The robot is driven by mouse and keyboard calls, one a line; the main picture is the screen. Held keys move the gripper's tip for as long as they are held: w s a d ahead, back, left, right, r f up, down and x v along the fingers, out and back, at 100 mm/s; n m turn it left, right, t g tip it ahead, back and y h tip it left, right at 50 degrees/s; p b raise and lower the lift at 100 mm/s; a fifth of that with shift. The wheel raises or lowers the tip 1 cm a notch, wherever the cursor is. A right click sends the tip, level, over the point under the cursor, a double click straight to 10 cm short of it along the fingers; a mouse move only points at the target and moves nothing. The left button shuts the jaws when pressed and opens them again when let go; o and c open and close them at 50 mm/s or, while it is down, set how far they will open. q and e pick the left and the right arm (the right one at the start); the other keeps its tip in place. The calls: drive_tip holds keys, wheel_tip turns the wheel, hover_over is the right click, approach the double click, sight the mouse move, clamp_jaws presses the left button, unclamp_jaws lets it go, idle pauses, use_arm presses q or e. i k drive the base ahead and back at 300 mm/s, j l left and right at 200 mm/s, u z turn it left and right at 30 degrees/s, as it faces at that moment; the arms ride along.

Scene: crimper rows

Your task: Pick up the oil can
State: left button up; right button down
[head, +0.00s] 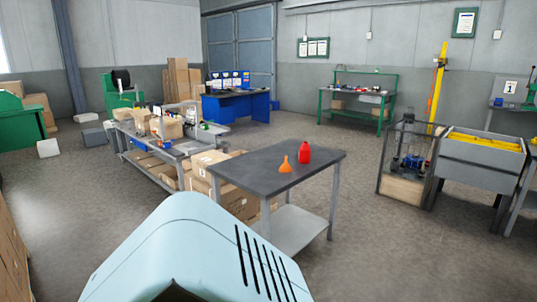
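A red can (304,153), which looks like the oil can, stands upright on a dark-topped grey table (240,178) in the middle of the head view. An orange funnel (285,165) stands on the same table, just left of the can and a little nearer to me. A small gap shows between them. Neither of my grippers is in view, and nothing is seen touching the can.
A long workbench with boxes (168,128) stands left of the table, with cardboard boxes (208,162) beside it. A wire cage (405,162) and a grey bin unit (483,150) stand to the right. Open floor (350,240) lies right of the table.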

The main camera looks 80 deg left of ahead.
sight(304, 150)
drive_tip(key=u, duration=2.3)
